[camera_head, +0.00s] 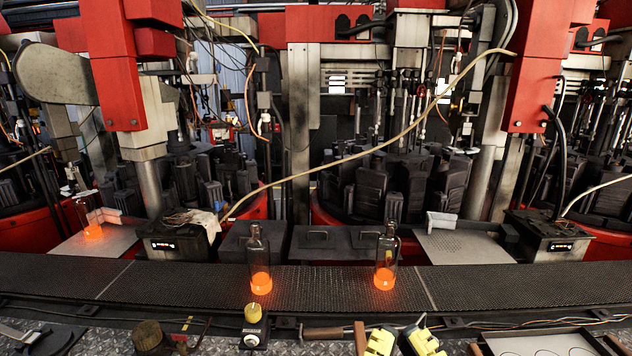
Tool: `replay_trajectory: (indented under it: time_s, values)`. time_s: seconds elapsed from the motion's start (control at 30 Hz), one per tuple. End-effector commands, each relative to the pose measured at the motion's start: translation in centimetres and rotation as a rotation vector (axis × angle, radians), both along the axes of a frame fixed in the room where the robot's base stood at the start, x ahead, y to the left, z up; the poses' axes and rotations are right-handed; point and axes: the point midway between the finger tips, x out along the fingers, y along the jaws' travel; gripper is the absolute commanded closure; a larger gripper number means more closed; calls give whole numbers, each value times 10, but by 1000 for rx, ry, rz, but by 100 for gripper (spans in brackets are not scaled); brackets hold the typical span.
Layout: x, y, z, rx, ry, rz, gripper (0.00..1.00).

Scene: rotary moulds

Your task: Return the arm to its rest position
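My gripper and arm cannot be made out in the head view. Two clear glass bottles with glowing orange bases stand upright on the dark conveyor belt (180,285), one left of centre (260,262) and one right of centre (386,260). A third glowing bottle (89,220) stands on a grey plate (97,243) at the left, behind the belt.
Red-framed rotary mould machines (395,185) with hoses and rods fill the back. A pale hose (375,148) hangs across the middle. A yellow-knobbed box (254,325), yellow items (380,341) and a shallow tray (540,346) lie along the front. Most of the belt is clear.

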Motion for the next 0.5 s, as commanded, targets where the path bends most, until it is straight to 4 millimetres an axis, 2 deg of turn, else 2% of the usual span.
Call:
replay_trajectory:
  time_s: [0.03, 0.17, 0.5]
  values:
    - [1, 0, 36, 1, 4, 1, 100]
    - [1, 1, 86, 2, 4, 3, 100]
    - [2, 1, 238, 7, 4, 6, 100]
